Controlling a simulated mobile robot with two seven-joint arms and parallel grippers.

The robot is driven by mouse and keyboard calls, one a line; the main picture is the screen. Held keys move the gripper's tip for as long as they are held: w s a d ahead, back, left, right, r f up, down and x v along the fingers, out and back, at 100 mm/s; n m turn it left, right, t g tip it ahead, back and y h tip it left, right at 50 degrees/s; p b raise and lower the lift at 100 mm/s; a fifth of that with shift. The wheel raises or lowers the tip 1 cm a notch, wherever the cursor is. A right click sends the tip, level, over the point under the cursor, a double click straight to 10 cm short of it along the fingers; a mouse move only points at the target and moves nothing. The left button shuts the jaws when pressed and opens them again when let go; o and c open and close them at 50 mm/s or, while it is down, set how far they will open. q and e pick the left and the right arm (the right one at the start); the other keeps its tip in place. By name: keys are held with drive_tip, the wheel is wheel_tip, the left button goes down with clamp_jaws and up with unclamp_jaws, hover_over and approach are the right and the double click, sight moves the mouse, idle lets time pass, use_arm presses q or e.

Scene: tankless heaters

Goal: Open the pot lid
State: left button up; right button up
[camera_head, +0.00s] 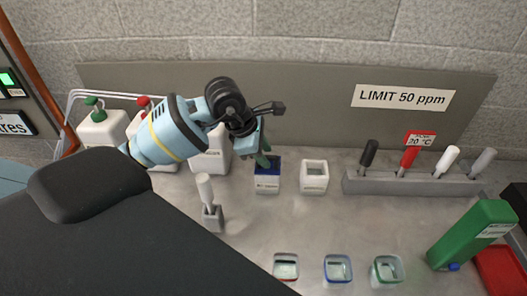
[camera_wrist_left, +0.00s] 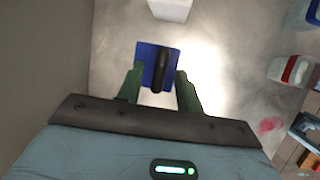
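A small white pot with a dark blue lid (camera_head: 267,181) stands on the grey bench, partly hidden behind my left gripper (camera_head: 263,157) in the head view. In the left wrist view the square blue lid (camera_wrist_left: 145,62) has a black upright handle (camera_wrist_left: 161,70). The green fingers of my left gripper (camera_wrist_left: 160,80) are open, one on each side of the handle, with gaps between. Whether they are level with the handle is hard to tell. The lid sits on the pot. My right gripper is not in view.
A white open pot (camera_head: 314,177) stands just right of the blue-lidded one. A grey rack (camera_head: 420,184) with several handled probes is at the right, near a green bottle (camera_head: 472,235). Several small containers (camera_head: 338,268) line the front. A white-handled tool in a stand (camera_head: 212,217) is at left.

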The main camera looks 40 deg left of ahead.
use_arm(q)
clamp_jaws()
drive_tip(key=shift+a, duration=0.1)
idle(0.4)
